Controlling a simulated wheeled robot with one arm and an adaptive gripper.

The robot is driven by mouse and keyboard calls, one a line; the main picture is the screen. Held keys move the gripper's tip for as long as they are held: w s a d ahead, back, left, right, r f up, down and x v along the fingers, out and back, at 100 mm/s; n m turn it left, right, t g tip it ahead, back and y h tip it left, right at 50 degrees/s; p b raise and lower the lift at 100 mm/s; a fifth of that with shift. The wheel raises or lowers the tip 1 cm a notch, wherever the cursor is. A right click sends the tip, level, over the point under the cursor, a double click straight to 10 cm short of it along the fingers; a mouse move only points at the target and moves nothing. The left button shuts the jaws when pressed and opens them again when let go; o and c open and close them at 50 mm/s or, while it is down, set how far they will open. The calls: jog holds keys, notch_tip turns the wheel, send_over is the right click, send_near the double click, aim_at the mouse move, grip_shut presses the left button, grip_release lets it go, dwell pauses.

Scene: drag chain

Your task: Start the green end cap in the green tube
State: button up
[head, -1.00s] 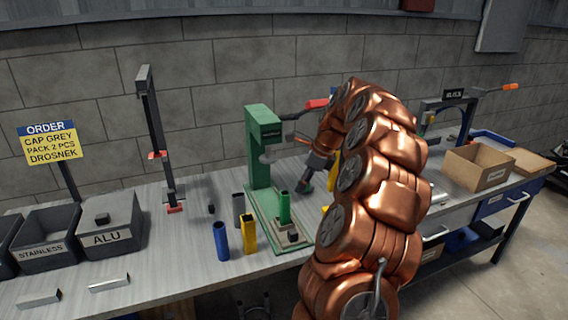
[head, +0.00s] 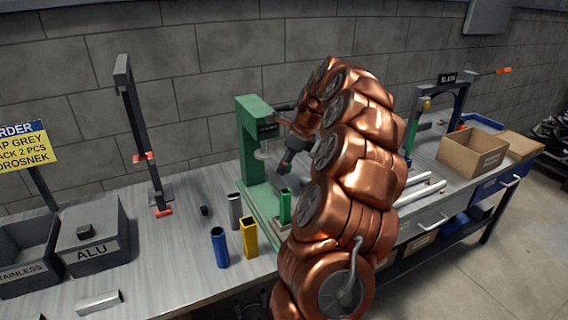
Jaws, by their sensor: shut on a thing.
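The green tube (head: 285,207) stands upright on the base of the green press, with its lower right side partly hidden by my arm. My gripper (head: 284,170) is in front of the press column, above and slightly left of the tube's top and apart from it. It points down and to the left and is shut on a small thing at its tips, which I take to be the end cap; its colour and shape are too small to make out.
The green press (head: 250,140) stands behind the tube. A blue tube (head: 220,248), a yellow tube (head: 249,238) and a grey tube (head: 235,211) stand upright to the left. A cardboard box (head: 472,152) is at the right. The bench between the ALU bin (head: 95,238) and the tubes is mostly clear.

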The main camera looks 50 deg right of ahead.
aim_at(280, 192)
jog(key=shift+f, duration=0.15)
jog(key=shift+f+b, duration=1.1)
jog(key=shift+f, duration=1.65)
jog(key=shift+f, duration=0.75)
jog(key=o, duration=0.9)
jog(key=v, duration=1.2)
jog(key=shift+a, duration=0.15)
